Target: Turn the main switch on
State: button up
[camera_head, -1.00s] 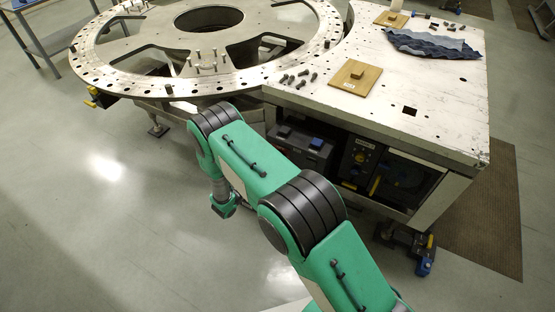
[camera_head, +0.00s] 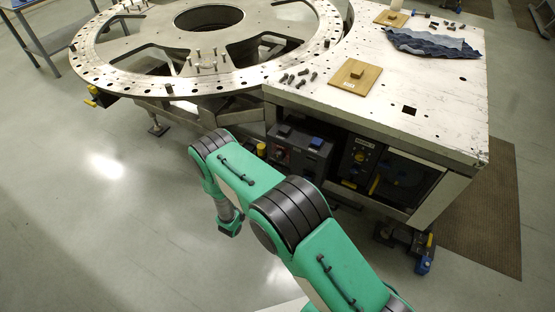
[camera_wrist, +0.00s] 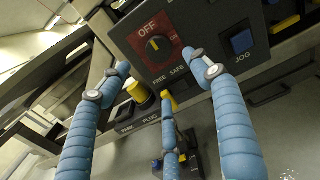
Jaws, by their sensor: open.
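In the wrist view, the main switch (camera_wrist: 159,47) is a dark rotary knob with a yellow mark on a red plate (camera_wrist: 135,38). The yellow mark lies below the word OFF; FREE and SAFE are lettered beneath the plate. My gripper (camera_wrist: 160,75) has blue ribbed fingers spread apart, with nothing between them. The fingertips appear around the lower sides of the plate; I cannot tell how far they are from it. In the head view, the red-faced grey switch box (camera_head: 281,154) sits under the table, and my gripper is not discernible behind my green arm.
A blue JOG button (camera_wrist: 242,41) sits right of the switch. A yellow plug (camera_wrist: 138,92) stands below left. In the head view, the white tabletop (camera_head: 440,115) overhangs the boxes, with a round turret plate (camera_head: 110,75) left.

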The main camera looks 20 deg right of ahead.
aim_at(278, 159)
jog(key=b+x, duration=0.2)
jog(key=x, duration=1.1)
jog(key=shift+w+d, duration=0.15)
jog(key=shift+f, duration=0.1)
jog(key=c, duration=1.1)
